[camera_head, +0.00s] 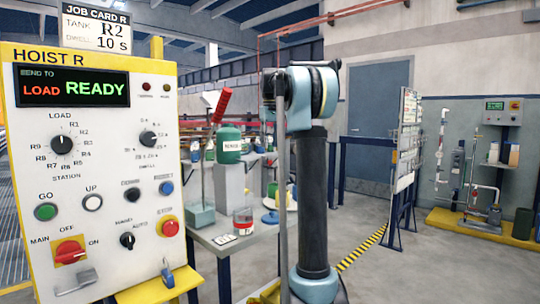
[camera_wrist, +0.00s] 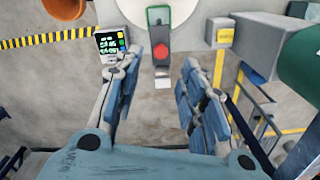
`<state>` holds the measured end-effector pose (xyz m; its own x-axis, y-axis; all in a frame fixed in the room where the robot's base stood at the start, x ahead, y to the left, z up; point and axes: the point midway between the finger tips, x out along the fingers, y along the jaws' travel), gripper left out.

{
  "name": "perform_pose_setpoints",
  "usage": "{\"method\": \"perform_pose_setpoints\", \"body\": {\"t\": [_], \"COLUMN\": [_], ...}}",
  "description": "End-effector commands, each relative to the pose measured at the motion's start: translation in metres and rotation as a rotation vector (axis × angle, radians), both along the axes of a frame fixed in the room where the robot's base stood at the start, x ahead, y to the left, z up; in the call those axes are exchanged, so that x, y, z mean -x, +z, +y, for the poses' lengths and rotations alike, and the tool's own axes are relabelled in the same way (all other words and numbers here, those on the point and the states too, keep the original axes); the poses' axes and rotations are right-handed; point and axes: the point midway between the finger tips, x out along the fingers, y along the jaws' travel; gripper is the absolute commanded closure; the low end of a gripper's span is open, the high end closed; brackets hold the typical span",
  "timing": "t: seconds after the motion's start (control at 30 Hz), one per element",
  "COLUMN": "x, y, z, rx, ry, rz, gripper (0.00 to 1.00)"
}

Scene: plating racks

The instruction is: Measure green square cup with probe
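In the head view, a green square cup (camera_head: 201,216) stands at the left of a grey bench, behind the control panel. A thin upright rod (camera_head: 202,150) rises at the cup; I cannot tell if it is the probe. In the wrist view, my gripper (camera_wrist: 157,85) is open, its two blue-padded fingers wide apart with nothing between the pads.
A yellow-framed hoist panel (camera_head: 100,150) fills the left of the head view. A clear beaker (camera_head: 243,222) with a red band and a green bottle (camera_head: 229,145) are near the cup. A board rack (camera_head: 405,140) stands right of my arm. Open floor lies at right.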

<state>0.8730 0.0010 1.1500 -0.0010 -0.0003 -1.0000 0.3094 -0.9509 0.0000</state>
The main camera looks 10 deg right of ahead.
Motion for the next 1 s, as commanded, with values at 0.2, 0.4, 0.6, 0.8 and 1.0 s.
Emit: {"method": "perform_pose_setpoints", "body": {"t": [0.2, 0.4, 0.6, 0.8, 1.0], "x": [0.0, -0.001, -0.001, 0.001, 0.026], "y": [0.031, 0.043, 0.045, 0.045, 0.035], "z": [0.0, 0.0, 0.0, 0.0, 0.0], "rx": [0.0, 0.0, 0.0, 0.0, 0.001], "ry": [0.0, 0.0, 0.0, -0.001, -0.016], "rz": [0.0, 0.0, 0.0, 0.0, -0.011], "gripper": [0.63, 0.63, 0.63, 0.63, 0.63]}}
